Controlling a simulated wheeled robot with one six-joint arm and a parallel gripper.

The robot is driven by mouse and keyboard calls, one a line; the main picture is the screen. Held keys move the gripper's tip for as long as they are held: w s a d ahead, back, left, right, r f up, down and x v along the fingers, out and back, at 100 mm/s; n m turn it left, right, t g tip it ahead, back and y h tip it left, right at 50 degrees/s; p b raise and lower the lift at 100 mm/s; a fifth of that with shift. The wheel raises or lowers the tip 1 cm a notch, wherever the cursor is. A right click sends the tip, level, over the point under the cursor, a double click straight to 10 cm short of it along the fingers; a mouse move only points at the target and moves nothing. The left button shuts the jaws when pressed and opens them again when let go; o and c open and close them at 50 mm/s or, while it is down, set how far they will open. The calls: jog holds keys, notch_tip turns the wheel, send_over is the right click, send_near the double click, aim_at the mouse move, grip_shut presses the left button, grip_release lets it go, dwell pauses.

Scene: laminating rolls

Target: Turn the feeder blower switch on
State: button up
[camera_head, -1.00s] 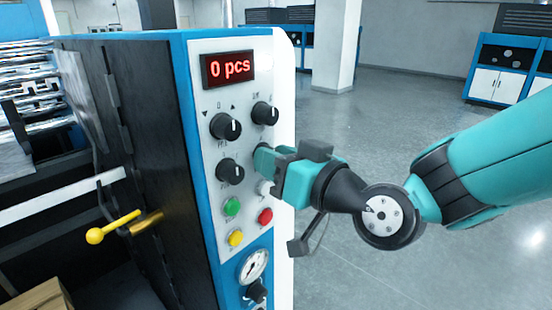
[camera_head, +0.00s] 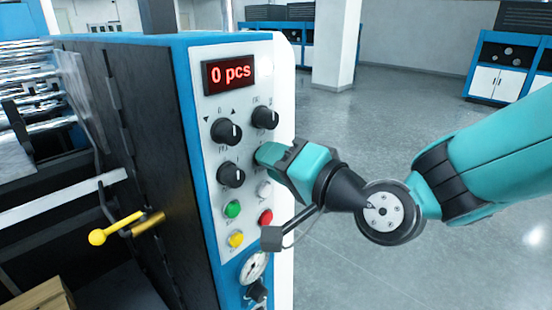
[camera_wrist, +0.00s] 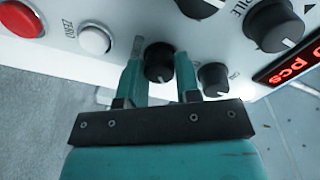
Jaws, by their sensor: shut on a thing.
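A small black rotary knob (camera_wrist: 159,62), which I take to be the feeder blower switch, sits on the white control panel (camera_head: 206,155). In the wrist view it lies between the two teal fingers of my gripper (camera_wrist: 158,68), which are shut on its sides. Its label is too blurred to read. In the head view my gripper (camera_head: 264,156) reaches the right part of the panel from the right and hides this knob.
Larger black knobs (camera_head: 226,131) (camera_head: 231,174) and another knob (camera_head: 265,117) are close by. Below are white (camera_head: 264,189), green (camera_head: 232,209), red (camera_head: 265,217) and yellow (camera_head: 236,239) buttons and a gauge (camera_head: 254,266). The red display (camera_head: 229,74) reads 0 pcs.

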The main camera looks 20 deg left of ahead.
jog(key=shift+m, duration=0.9)
jog(key=o, duration=0.9)
jog(key=shift+b+v, duration=4.75)
jog(key=shift+v, duration=3.95)
jog(key=shift+w+d, duration=0.1)
jog(key=shift+w, duration=0.05)
